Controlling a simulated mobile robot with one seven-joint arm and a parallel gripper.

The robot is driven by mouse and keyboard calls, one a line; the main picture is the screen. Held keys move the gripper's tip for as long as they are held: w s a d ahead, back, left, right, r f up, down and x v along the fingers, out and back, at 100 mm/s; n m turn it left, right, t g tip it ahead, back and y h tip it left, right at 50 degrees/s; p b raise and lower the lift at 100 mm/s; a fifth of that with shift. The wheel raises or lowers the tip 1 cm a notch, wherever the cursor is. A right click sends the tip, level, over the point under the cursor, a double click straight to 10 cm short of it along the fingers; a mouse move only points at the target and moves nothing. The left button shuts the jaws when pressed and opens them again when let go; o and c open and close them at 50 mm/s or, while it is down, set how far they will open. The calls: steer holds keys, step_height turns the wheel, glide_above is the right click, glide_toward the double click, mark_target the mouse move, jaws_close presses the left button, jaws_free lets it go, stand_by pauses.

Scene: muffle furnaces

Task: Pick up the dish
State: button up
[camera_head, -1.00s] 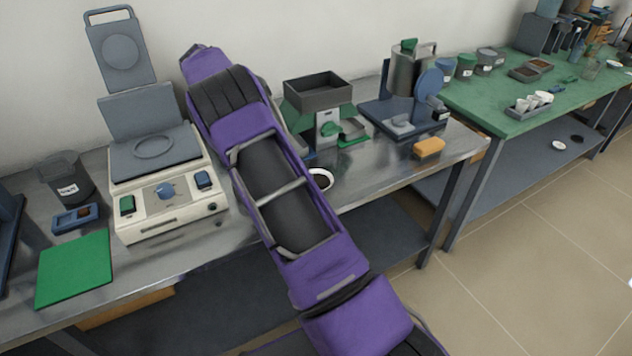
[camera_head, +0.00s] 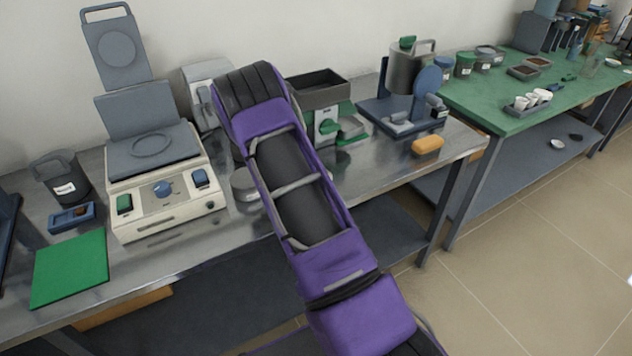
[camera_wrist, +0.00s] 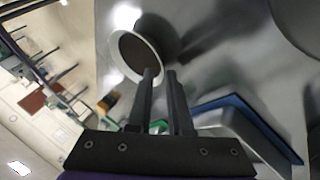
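The dish (camera_wrist: 128,56) is a small round vessel with a white rim and a dark brown inside. It shows in the wrist view, just beyond my fingertips, on the grey metal bench top. My gripper (camera_wrist: 160,74) has two dark parallel fingers with a narrow gap between them. The left fingertip overlaps the near rim of the dish and the right one lies just outside it. I cannot tell whether they touch the rim. In the head view my purple arm hides the dish and my gripper.
On the metal bench (camera_head: 375,180) stand a white hotplate-like device (camera_head: 165,200), a green mat (camera_head: 70,268), a dark tray-topped device (camera_head: 318,92), a blue-based apparatus (camera_head: 400,115) and an orange block (camera_head: 427,145). A green table (camera_head: 480,103) stands at right.

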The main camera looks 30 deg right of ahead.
steer(key=shift+d+f, duration=0.2)
steer(key=shift+f, duration=0.05)
jaws_close()
stand_by(1.3)
